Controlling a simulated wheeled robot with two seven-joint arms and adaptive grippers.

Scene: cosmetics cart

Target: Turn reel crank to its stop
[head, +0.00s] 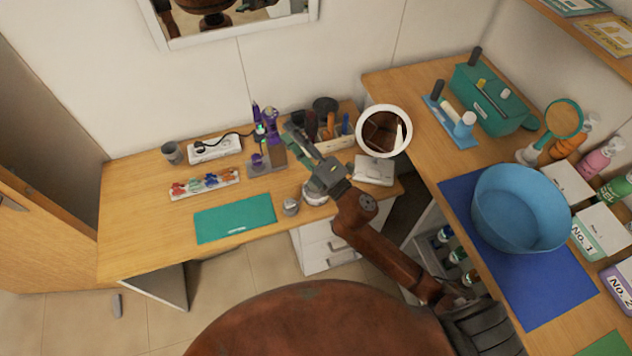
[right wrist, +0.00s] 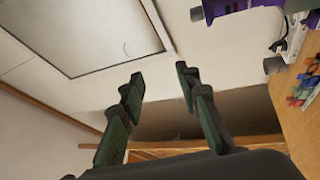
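I cannot clearly make out a reel crank. In the right wrist view a purple body (right wrist: 232,12) with dark round ends shows at the upper right, cut off by the frame edge; whether one end is a crank is unclear. My right gripper (head: 296,138) reaches over the desk just right of the purple device. In the right wrist view its fingers (right wrist: 160,80) are apart with nothing between them. My left gripper is out of view.
A white power strip (head: 215,149), a grey cup (head: 172,153) and a teal mat (head: 235,218) are on the desk. A round mirror (head: 384,131) and an organizer (head: 335,141) stand close right of the gripper. A blue basin (head: 520,208) sits on the right counter.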

